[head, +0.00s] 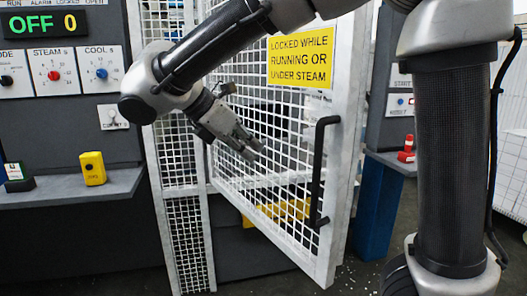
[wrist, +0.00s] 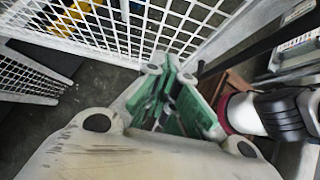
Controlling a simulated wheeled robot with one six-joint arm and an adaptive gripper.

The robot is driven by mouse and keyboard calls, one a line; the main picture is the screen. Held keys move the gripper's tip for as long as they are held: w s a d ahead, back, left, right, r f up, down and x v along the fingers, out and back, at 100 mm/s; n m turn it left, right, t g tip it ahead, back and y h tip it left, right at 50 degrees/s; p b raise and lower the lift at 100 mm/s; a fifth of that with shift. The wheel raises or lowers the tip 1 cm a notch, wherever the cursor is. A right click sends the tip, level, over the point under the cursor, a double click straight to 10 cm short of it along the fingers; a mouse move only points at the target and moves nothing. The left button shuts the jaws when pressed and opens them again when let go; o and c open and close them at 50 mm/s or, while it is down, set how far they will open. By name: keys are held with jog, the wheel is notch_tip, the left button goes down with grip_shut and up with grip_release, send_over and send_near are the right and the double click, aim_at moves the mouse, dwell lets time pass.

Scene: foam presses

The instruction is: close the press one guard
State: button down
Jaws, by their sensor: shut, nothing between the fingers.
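The press one guard is a white-framed mesh door (head: 335,215) standing ajar, its free edge swung toward me. It carries a yellow sign (head: 300,60) reading "LOCKED WHILE RUNNING OR UNDER STEAM". A black upright handle (head: 318,175) is on its right side. My gripper (head: 258,150) is shut and empty, in front of the mesh and left of the handle, apart from the handle. I cannot tell whether it touches the mesh. In the wrist view, my gripper's green-padded fingers (wrist: 165,108) point toward the floor beside the guard's white mesh (wrist: 150,22).
A control panel (head: 60,70) at left shows "OFF 0" above several knobs. A grey shelf (head: 70,190) below it holds a yellow block (head: 93,168). A blue cabinet (head: 378,210) stands right of the guard, with a red item (head: 407,148) on the ledge above.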

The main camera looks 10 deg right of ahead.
jog(key=shift+w+d+f, duration=0.55)
jog(key=shift+d+f, duration=0.4)
jog(key=shift+d, duration=0.6)
jog(key=shift+w+d+f, duration=0.55)
jog(key=shift+d+f, duration=0.45)
jog(key=shift+d, duration=0.5)
jog(key=shift+w+d+f, duration=0.55)
jog(key=shift+d+f, duration=0.4)
jog(key=shift+d, duration=0.6)
